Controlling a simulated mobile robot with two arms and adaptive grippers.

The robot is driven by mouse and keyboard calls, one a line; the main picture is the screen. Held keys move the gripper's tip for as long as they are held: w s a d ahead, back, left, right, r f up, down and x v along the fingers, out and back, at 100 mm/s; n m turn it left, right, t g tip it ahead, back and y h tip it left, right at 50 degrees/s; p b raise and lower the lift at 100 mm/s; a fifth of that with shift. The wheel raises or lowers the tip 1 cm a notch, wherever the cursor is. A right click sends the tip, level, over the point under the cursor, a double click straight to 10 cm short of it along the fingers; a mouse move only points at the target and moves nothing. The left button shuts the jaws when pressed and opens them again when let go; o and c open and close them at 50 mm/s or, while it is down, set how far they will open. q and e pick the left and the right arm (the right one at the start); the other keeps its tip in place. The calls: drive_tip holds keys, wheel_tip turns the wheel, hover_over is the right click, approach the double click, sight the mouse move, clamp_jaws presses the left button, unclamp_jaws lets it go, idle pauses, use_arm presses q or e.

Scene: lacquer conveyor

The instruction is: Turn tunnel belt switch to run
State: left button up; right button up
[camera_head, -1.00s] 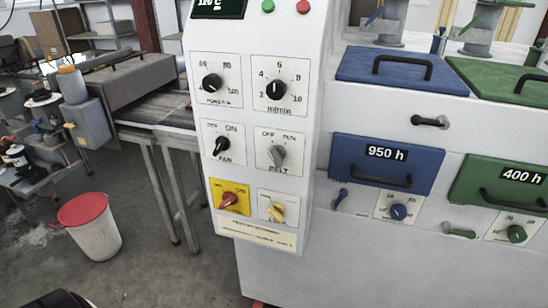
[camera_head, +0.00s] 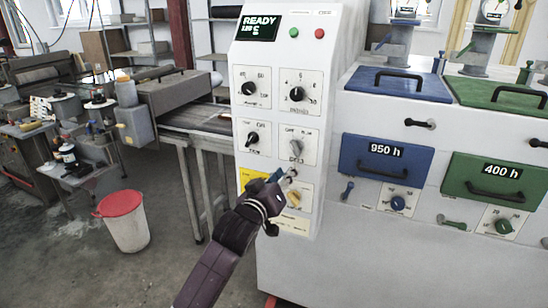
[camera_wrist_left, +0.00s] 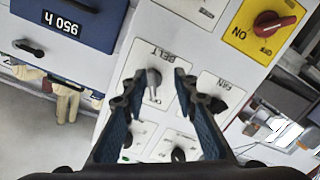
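The control panel (camera_head: 270,215) is a white upright box. Its belt switch (camera_head: 296,147) is a small grey knob on a white plate marked OFF and RUN. It also shows in the left wrist view (camera_wrist_left: 153,84), under the word BELT, with the picture upside down. My left gripper (camera_head: 282,174) is just below the switch in the head view. In the left wrist view its fingers (camera_wrist_left: 158,84) are apart, with the knob seen between the tips. I cannot tell whether they touch it, or which mark the knob points to. My right gripper is out of view.
The black fan knob (camera_head: 252,139) is left of the belt switch. A red knob on a yellow plate (camera_wrist_left: 272,22) and a yellow knob (camera_head: 294,198) are below. The display (camera_head: 259,27) reads READY. A red-lidded bin (camera_head: 122,215) stands on the floor.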

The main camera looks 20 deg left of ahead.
sight(293, 149)
use_arm(q)
drive_tip(key=shift+t, duration=0.3)
drive_tip(key=w+r, duration=0.2)
drive_tip(key=w+r+p, duration=0.1)
drive_tip(key=w+r, duration=0.1)
drive_tip(key=w, duration=0.1)
drive_tip(key=shift+a, duration=0.1)
drive_tip(key=shift+w+f, duration=0.15)
drive_tip(key=shift+w, duration=0.7)
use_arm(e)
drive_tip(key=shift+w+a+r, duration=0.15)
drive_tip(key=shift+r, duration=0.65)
use_arm(q)
drive_tip(key=shift+c, duration=0.4)
clamp_jaws()
